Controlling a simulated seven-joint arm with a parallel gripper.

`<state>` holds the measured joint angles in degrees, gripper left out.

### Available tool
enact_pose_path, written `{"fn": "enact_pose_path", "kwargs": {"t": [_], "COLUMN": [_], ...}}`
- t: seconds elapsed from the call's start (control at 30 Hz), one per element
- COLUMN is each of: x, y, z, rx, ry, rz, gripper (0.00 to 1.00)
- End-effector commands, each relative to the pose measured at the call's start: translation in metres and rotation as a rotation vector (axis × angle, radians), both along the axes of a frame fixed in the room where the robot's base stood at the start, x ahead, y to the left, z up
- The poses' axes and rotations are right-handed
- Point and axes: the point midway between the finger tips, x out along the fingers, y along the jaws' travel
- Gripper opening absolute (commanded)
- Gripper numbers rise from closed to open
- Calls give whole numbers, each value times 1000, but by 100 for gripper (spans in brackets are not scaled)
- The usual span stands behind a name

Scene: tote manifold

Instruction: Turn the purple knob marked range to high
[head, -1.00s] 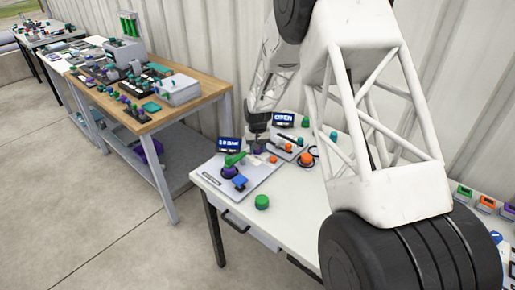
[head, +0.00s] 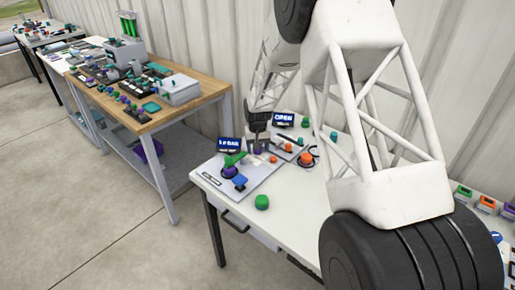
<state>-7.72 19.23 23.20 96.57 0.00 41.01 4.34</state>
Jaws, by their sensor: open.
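On the white table stands a grey panel (head: 258,185) with several controls. A small purple part (head: 258,150) shows at the panel's back, right under my gripper (head: 257,143); it looks like a knob, but I cannot read its mark or setting. My gripper points down there, open, its fingers small and partly merged with the purple part, so contact is unclear. Another purple round part (head: 229,172) sits at the front left under a green lever (head: 234,160). A small blue display (head: 229,144) stands at the panel's back left.
A blue block (head: 240,181) and a green knob (head: 262,202) are at the front. A second display reading OPEN (head: 284,120) and an orange knob (head: 306,159) are to the right. My arm hides much of the table's right side. A wooden bench (head: 160,118) stands left.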

Motion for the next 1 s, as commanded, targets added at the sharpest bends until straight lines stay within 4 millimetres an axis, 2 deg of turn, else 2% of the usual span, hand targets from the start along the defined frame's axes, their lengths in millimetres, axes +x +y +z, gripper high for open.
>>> {"fn": "enact_pose_path", "kwargs": {"t": [0.6, 0.77, 1.0], "x": [0, 0, 0], "y": [0, 0, 0], "z": [66, 74, 75], "rx": [0, 0, 0], "ry": [-1, -1, 0], "rz": [0, 0, 0], "gripper": [65, 65, 65]}}
